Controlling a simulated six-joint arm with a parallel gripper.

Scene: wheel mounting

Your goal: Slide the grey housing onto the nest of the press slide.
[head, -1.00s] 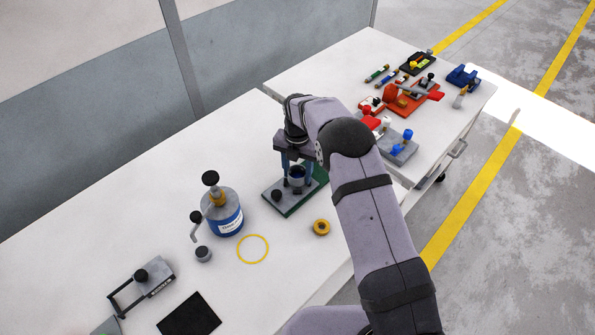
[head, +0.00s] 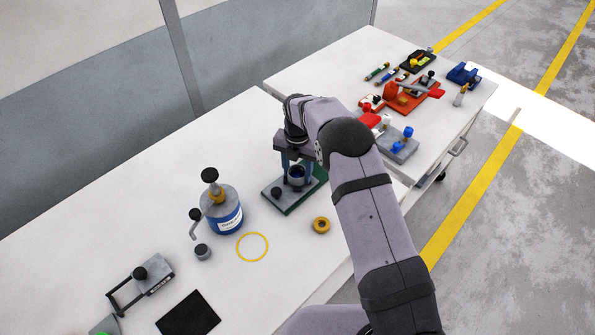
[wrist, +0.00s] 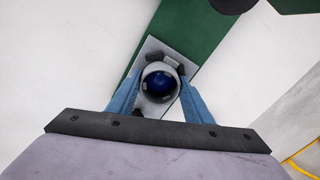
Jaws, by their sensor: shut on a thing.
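The grey housing (wrist: 146,80), a round cup with a dark blue inside, sits between the blue fingers of my gripper (wrist: 159,88). My gripper is shut on it, one finger on each side. In the head view the housing (head: 297,181) is low over the press slide, below my gripper (head: 296,172). The light grey slide plate (wrist: 151,46) lies under the housing along the green press base (wrist: 190,30). Dark pieces show close around the housing's rim. The nest is mostly hidden, and I cannot tell whether the housing is fully seated.
A blue and grey canister (head: 224,213) with black knobs stands left of the press. Red, grey and blue fixtures (head: 405,98) stand on the far table.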

